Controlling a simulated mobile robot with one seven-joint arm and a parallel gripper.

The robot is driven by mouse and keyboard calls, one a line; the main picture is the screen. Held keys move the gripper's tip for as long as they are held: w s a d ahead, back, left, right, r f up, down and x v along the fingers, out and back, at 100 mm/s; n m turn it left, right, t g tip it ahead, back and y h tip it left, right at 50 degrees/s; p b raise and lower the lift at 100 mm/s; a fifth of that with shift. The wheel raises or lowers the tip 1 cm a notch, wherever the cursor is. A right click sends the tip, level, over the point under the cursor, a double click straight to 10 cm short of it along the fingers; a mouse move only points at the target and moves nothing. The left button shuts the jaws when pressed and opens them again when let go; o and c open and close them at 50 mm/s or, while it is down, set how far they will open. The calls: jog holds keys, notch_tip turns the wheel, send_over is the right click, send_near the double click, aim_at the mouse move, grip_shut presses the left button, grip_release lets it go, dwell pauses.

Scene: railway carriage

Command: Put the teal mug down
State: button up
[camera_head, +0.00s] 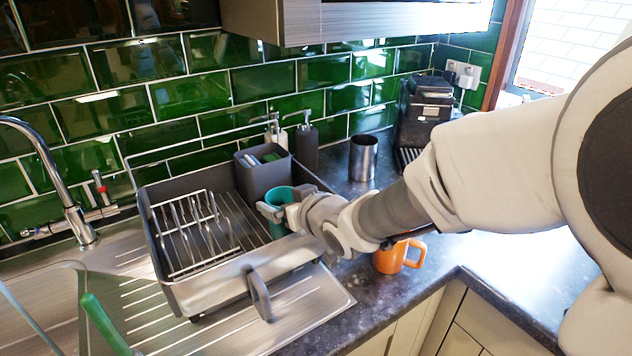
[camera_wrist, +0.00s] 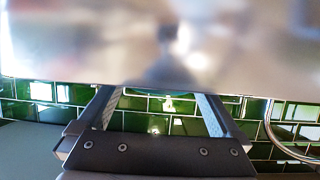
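The teal mug (camera_head: 279,196) is at the right side of the dish rack in the head view. My gripper (camera_head: 277,212) is at the mug, with its fingers around the mug's side, and covers part of it. The mug looks roughly upright; whether its base touches the rack is hidden. In the wrist view the two fingers of my gripper (camera_wrist: 160,105) stand apart. A blurred, shiny surface fills the top there and hides the fingertips; I cannot tell what it is.
The grey dish rack (camera_head: 215,285) stands on the steel drainer (camera_head: 315,308). A dark utensil holder (camera_head: 262,182) is just behind the mug. An orange mug (camera_head: 390,262) is under my arm. A metal cup (camera_head: 363,158) and a coffee machine (camera_head: 428,110) stand behind; a tap (camera_head: 62,185) is left.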

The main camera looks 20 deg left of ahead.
jog(key=v, duration=1.7)
jog(key=shift+s+p, duration=0.2)
jog(key=shift+p, duration=0.1)
jog(key=shift+d+r, duration=0.1)
jog(key=shift+r, duration=0.05)
grip_shut()
dwell(0.5)
dwell(0.5)
